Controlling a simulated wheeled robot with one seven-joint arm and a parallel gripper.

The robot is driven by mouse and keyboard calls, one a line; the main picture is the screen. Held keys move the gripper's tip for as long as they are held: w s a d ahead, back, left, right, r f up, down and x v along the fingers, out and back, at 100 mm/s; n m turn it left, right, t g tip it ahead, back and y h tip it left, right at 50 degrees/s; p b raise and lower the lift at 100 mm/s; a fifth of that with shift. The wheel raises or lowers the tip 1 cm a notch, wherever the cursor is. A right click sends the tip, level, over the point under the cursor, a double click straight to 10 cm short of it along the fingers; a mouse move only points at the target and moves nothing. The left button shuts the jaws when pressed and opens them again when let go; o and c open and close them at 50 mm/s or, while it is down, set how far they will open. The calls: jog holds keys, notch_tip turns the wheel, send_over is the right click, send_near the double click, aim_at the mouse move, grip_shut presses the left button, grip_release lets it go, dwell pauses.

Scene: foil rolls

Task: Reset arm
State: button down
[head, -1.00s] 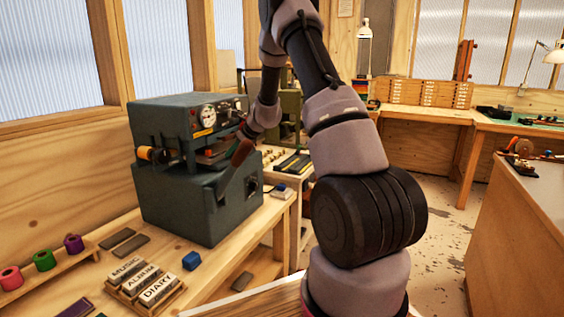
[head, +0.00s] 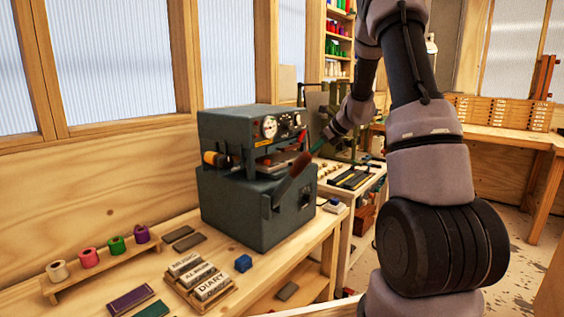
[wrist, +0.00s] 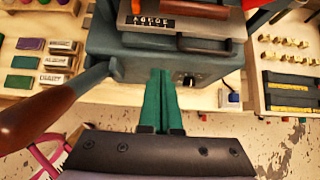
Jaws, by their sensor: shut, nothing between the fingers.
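My arm rises at the right of the head view and bends down toward the grey-green press (head: 255,190). In the wrist view my gripper (wrist: 161,72) shows two green fingers lying together, shut and empty, in front of the press body (wrist: 215,65). The press lever, with its brown handle (wrist: 40,118), is left of the fingers in the wrist view; it also shows in the head view (head: 294,172). I cannot tell whether the fingers touch the press.
Foil rolls (head: 116,245) sit on a wooden rack at the left. Brass type (wrist: 284,41) and a dark case (wrist: 290,92) are right of the press.

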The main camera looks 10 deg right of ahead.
jog(key=s+a+r+n, duration=0.4)
jog(key=s+r+n, duration=0.2)
jog(key=s+r, duration=0.25)
jog(key=s+a+r+n, duration=0.4)
jog(key=s+r+n, duration=0.25)
jog(key=s, duration=0.25)
jog(key=s+r+n+h, duration=0.1)
jog(key=s+n, duration=0.5)
jog(key=s, duration=0.4)
jog(key=s+r+n+h, duration=0.2)
jog(key=s+n, duration=0.4)
jog(key=s, duration=0.4)
jog(key=shift+s+a+h, duration=0.15)
jog(key=shift+a+h, duration=0.05)
jog(key=shift+h, duration=0.1)
